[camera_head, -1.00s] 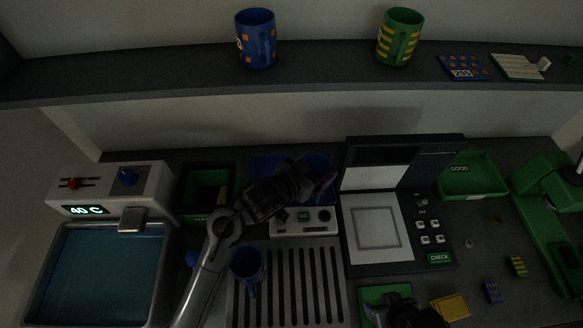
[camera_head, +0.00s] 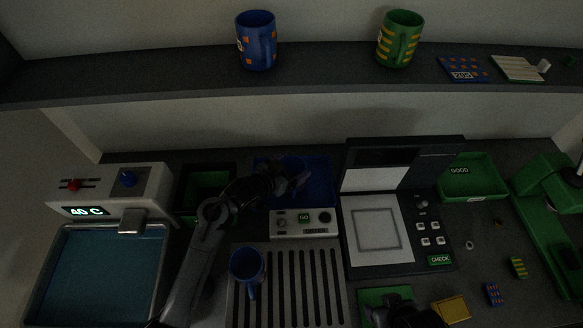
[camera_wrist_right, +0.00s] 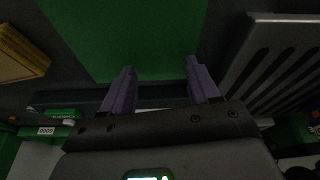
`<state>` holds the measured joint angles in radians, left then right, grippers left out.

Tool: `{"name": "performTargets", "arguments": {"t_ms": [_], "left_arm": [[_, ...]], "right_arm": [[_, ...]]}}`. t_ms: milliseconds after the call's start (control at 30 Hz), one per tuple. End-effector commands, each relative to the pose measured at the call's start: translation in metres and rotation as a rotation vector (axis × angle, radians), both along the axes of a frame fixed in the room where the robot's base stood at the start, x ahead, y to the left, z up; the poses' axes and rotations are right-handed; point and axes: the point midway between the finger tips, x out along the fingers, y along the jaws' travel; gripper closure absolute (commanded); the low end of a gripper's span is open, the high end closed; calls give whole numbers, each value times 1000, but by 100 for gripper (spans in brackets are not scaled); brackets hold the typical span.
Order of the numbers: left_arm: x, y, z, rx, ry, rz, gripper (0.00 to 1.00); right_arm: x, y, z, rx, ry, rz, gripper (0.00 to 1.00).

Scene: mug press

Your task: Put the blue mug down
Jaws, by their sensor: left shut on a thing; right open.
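My left gripper (camera_head: 296,178) is shut over the blue tray (camera_head: 322,178) at the back middle. A blue mug (camera_head: 291,163) shows only in part at its jaws. The gripper hides most of this mug, and I cannot tell whether it touches the tray. Another blue mug (camera_head: 246,264) stands on the slotted grate (camera_head: 318,285), beside my left arm. My right gripper (camera_wrist_right: 160,82) is open and empty above a green mat (camera_wrist_right: 130,35) in the right wrist view. In the head view it is dark at the bottom edge.
A blue mug (camera_head: 256,40) and a green mug (camera_head: 399,38) stand on the shelf. A water bath (camera_head: 98,275) is at the left, and a dark green bin (camera_head: 207,190) is left of the blue tray.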

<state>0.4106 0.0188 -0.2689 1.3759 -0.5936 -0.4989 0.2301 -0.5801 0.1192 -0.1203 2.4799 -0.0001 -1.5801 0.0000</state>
Motion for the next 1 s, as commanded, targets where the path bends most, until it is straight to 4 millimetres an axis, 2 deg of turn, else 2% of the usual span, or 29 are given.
{"name": "performTargets", "arguments": {"t_ms": [467, 500, 567, 1000], "left_arm": [[0, 0, -8, -2, -4, 1, 80], [0, 0, -8, 0, -2, 1, 8], [0, 0, -8, 0, -2, 1, 0], [-2, -1, -2, 0, -2, -5, 0]], "right_arm": [[0, -1, -2, -6, -1, 3, 40], [0, -1, -1, -5, -1, 4, 40], [0, -1, -1, -5, -1, 3, 40], [1, 0, 0, 3, -2, -2, 40]]}}
